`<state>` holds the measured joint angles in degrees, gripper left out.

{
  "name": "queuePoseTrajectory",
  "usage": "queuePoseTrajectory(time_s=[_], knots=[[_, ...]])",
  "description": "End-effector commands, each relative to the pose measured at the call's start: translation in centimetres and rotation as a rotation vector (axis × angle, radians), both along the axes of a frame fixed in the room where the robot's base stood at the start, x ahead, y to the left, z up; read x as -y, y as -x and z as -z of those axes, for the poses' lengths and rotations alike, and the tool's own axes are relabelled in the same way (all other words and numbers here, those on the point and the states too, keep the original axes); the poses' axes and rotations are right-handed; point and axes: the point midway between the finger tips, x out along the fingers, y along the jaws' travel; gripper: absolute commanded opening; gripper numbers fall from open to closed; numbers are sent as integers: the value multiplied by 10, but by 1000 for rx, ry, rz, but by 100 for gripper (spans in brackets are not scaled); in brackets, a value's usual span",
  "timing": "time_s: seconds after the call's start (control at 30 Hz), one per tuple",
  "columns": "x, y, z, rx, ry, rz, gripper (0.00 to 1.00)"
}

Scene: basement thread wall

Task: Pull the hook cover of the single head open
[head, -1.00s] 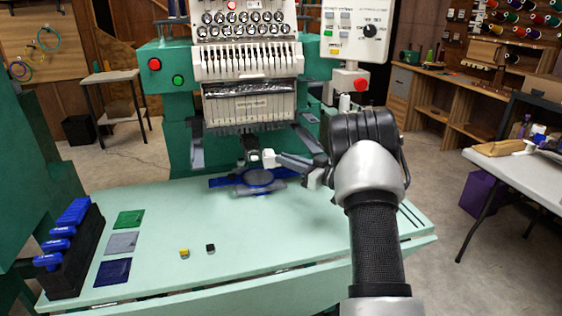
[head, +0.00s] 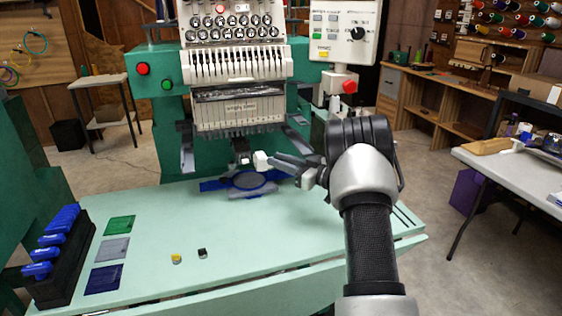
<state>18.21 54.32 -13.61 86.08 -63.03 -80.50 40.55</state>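The single-head embroidery machine (head: 237,70) stands behind the green table, with its row of needles at the bottom of the white head. The hook cover is hard to make out; a small dark and white part (head: 241,150) below the needles may belong to it. My gripper (head: 262,161) reaches in from the right, its pale fingertip close to that part. Whether they touch cannot be told. The gap between the fingers is too small to judge. A blue hoop with a grey disc (head: 247,180) lies on the table just below my gripper.
The green table (head: 290,235) is mostly bare at the front. A black rack with blue pieces (head: 62,258) and green, grey and navy patches (head: 111,249) lie at left. Small yellow (head: 176,258) and black (head: 202,253) bobbin-like pieces sit near the front. Grey side arms (head: 187,148) flank the machine.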

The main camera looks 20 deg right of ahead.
Motion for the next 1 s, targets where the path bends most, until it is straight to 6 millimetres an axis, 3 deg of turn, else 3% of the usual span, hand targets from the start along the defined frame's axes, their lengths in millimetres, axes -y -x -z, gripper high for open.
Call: queuePoseTrajectory(time_s=[0.03,0.47,0.67,1.0], knots=[[-16,-4,-5,12,-9,-23,23],[-10,2,-7,11,-11,-20,23],[17,32,-7,7,-9,-11,23],[73,99,-4,3,-6,-2,23]])
